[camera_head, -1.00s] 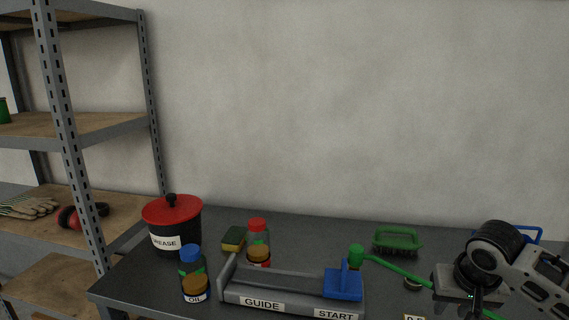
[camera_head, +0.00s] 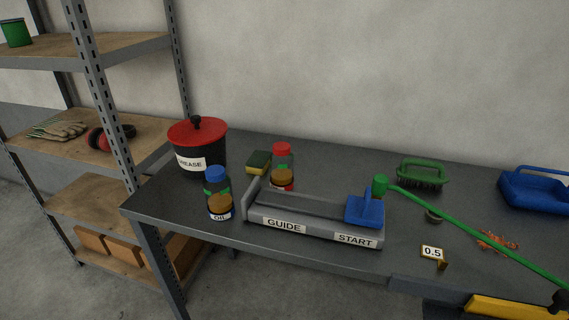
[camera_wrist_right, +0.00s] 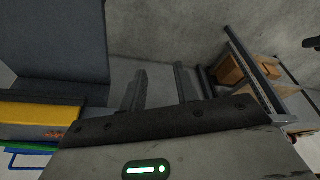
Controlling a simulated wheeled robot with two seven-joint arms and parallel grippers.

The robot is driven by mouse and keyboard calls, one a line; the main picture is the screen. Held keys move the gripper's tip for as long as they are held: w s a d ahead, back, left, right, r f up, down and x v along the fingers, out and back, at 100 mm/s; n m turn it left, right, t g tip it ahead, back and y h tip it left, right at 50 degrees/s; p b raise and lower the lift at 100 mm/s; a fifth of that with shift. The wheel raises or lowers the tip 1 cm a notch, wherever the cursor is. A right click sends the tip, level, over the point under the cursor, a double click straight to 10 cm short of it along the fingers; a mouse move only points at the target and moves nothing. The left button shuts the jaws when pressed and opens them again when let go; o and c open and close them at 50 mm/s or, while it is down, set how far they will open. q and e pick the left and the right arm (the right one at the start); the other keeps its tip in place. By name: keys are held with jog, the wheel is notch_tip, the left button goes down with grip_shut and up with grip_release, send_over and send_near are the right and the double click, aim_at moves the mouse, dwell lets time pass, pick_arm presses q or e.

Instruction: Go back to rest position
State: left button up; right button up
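My right gripper (camera_wrist_right: 161,85) shows in the right wrist view, its two dark fingers apart with a gap between them. Nothing is between the fingers; grey floor or wall shows behind. In the head view no right gripper can be made out. My left gripper is in neither view. On the grey table (camera_head: 330,262) stands the guide fixture (camera_head: 283,225), with a blue block (camera_head: 364,211) at its START end. A green rod (camera_head: 470,233) with a green head lies slanting to the right, near a dark knob at the picture edge.
A red-lidded grease pot (camera_head: 198,150), an oil bottle (camera_head: 219,197), a red-capped bottle (camera_head: 282,168), a sponge (camera_head: 258,162), a green brush (camera_head: 420,174), a blue tray (camera_head: 535,192) and copper scraps (camera_head: 497,241) are on the table. A shelf (camera_head: 100,140) stands left.

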jog(key=w+a+f+t+y, duration=0.2)
jog(key=f+t, duration=0.4)
jog(key=f, duration=0.3)
jog(key=shift+w+a+f+n, duration=0.35)
jog(key=shift+w+a, duration=0.25)
jog(key=shift+a, duration=0.5)
